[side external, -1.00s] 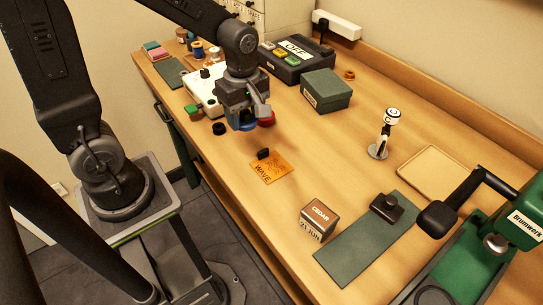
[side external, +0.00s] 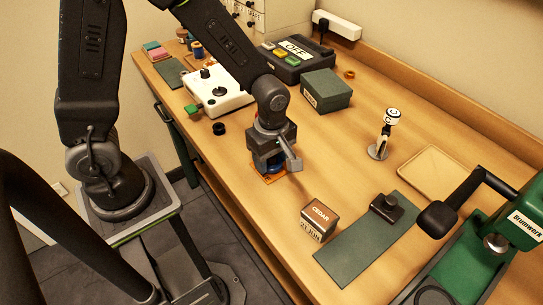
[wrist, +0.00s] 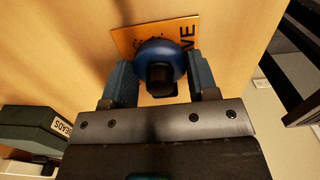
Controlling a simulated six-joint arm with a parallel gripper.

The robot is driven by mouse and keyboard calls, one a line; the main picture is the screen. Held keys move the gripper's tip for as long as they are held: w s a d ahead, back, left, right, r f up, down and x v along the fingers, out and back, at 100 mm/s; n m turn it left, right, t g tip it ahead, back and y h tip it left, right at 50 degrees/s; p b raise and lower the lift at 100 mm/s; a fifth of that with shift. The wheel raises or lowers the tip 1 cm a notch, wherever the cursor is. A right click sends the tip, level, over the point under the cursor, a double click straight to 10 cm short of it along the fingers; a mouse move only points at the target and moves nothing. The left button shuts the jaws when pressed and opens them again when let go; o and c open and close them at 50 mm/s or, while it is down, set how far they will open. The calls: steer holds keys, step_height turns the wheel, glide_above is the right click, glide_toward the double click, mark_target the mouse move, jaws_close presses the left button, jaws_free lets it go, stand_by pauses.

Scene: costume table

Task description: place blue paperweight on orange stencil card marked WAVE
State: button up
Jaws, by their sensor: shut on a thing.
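The blue paperweight (wrist: 150,50), round with a dark knob, is between the two fingers of my gripper (wrist: 162,82), which is shut on it. In the side view my gripper (side external: 270,168) points down and the paperweight (side external: 277,168) shows as a bit of blue between the fingers. The orange stencil card (side external: 263,180) lies under it, mostly hidden by my gripper. In the wrist view the card (wrist: 126,38) shows behind the paperweight, with "VE" of its lettering visible. I cannot tell whether the paperweight touches the card.
A green box (side external: 327,90) and a white control box (side external: 220,92) stand farther back. Bare table lies right of the card.

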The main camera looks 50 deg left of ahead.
steer(key=shift+f, duration=0.1)
steer(key=o, duration=1.1)
steer(key=shift+c, duration=0.2)
step_height(320, 180, up, 11)
steer(key=s+a+r+m+t, duration=0.5)
steer(key=s+r+m, duration=0.5)
steer(key=m, duration=0.8)
steer(key=shift+s+t, duration=0.3)
steer(key=shift+s, duration=0.1)
